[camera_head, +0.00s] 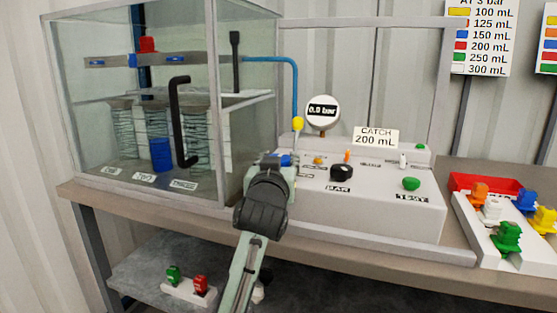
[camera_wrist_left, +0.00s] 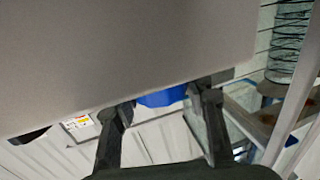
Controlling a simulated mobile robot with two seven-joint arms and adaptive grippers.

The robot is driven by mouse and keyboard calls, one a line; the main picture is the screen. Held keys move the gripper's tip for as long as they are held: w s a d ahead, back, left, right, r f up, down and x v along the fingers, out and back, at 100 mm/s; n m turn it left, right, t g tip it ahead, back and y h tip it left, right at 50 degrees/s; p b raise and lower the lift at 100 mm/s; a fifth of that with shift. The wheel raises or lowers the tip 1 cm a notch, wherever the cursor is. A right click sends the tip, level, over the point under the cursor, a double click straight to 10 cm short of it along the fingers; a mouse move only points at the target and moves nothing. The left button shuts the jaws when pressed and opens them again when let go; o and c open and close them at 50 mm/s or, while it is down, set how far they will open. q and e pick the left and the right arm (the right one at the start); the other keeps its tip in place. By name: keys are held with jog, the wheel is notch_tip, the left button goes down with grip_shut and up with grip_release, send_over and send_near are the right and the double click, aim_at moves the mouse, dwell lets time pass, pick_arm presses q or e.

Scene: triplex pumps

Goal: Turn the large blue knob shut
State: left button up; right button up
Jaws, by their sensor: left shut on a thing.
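The large blue knob (camera_head: 287,160) is on the left end of the white pump console (camera_head: 400,208), mostly hidden by my gripper in the head view. My left gripper (camera_head: 279,164) reaches it from the front. In the left wrist view the blue knob (camera_wrist_left: 165,97) sits between the two black fingers of my left gripper (camera_wrist_left: 163,104), which are shut on it. Its lower part shows past the grey console face. The knob's turn angle cannot be read. My right gripper is not in view.
A glass cabinet (camera_head: 130,50) with a black handle (camera_head: 180,122) stands left of the console. A gauge (camera_head: 322,112) reads 0.0 bar beside a "CATCH 200 mL" sign (camera_head: 376,137). A black knob (camera_head: 341,172) and green button (camera_head: 411,184) are to the right, with a rack of coloured parts (camera_head: 488,228) beyond.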

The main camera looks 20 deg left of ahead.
pick_arm(q)
jog(key=o, duration=1.2)
notch_tip(320, 180, up, 10)
jog(key=shift+f, duration=0.15)
